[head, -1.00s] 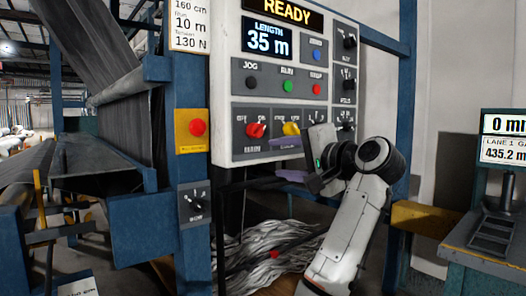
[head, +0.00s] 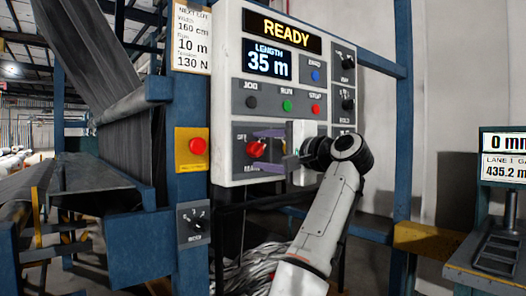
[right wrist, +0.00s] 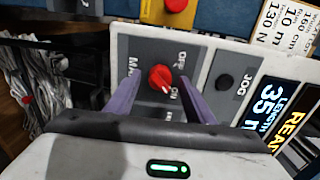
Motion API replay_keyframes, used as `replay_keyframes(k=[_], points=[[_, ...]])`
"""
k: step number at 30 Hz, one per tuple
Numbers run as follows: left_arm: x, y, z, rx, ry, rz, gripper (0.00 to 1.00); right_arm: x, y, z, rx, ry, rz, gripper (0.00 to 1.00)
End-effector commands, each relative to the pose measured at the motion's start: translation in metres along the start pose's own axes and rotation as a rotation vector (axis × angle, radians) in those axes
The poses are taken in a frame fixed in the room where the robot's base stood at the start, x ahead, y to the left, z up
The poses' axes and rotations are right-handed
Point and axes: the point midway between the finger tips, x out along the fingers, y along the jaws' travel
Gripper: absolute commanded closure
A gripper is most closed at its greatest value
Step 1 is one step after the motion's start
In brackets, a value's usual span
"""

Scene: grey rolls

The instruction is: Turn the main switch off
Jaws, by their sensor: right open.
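The main switch is a red rotary knob (head: 257,149) at the lower left of the control panel (head: 228,100). In the right wrist view the knob (right wrist: 160,78) sits on a grey plate with OFF, ON and MAIN labels. Its pointer seems to lean toward ON. My right gripper (head: 252,151) is open, its purple fingers (right wrist: 160,74) one on each side of the knob. A gap shows between each finger and the knob, so they look apart from it. My left gripper is not in view.
Black JOG (head: 251,102), green RUN (head: 287,105) and red STOP (head: 315,109) buttons sit above the switch. A red emergency button (head: 197,146) on a yellow box is to the left, above a small dial (head: 194,222). My right gripper hides the panel's lower middle.

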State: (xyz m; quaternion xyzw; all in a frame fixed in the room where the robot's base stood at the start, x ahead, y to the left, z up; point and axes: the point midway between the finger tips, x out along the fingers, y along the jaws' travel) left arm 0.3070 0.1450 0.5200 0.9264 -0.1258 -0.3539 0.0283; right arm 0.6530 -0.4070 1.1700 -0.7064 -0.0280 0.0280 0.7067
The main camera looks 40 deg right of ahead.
Motion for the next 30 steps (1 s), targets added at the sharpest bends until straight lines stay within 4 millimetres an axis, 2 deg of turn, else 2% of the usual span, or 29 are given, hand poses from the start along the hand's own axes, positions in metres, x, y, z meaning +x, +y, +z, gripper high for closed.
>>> replay_keyframes(k=[10,17,25,30], points=[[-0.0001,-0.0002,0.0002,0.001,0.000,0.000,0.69,0.0043,0.0000,0.0000,0.000,0.000,0.000,0.53],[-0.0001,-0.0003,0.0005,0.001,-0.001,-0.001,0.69,0.0041,0.0001,0.0000,0.000,0.000,0.000,0.92],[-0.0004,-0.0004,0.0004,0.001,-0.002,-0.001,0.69,0.0041,0.0004,-0.0003,-0.024,0.001,0.002,0.93],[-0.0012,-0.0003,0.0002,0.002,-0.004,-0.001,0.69,0.0040,0.0002,-0.0010,-0.096,0.003,0.002,0.93]])
